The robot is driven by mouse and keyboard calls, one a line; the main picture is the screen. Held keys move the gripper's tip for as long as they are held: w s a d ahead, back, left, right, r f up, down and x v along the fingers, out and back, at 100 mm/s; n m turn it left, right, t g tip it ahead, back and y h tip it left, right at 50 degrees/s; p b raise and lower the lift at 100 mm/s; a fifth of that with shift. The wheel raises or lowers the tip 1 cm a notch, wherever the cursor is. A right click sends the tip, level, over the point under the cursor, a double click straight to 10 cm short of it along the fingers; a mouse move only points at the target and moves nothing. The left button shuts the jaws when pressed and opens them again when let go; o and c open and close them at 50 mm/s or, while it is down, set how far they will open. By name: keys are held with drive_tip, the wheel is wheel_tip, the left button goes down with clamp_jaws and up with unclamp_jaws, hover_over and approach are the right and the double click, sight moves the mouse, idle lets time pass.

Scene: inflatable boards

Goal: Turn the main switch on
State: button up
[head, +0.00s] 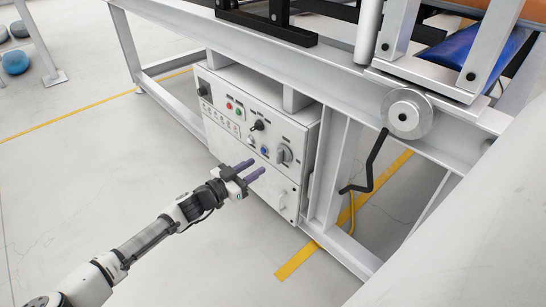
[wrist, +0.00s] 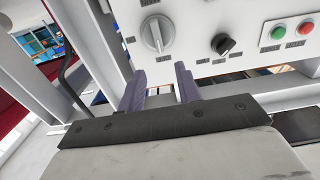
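The grey control box (head: 262,180) is fixed under the metal frame. A large grey rotary switch (head: 285,153) sits at the right of its panel; it also shows at the top of the wrist view (wrist: 157,33), its grip bar roughly upright there. It is the likeliest main switch, but the labels are too small to read. My gripper (head: 256,167) is in front of the panel, apart from it, below and left of that switch in the head view. In the wrist view its two purple fingers (wrist: 160,72) are spread with nothing between them.
A crank wheel (head: 407,114) with a black handle hangs at the right. Frame beams lie above and right of the box.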

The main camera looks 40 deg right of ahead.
sight(277, 153)
drive_tip(key=d, duration=0.3)
drive_tip(key=d+b, duration=0.1)
drive_tip(key=d, duration=0.5)
drive_tip(key=shift+w+b, duration=0.35)
clamp_jaws()
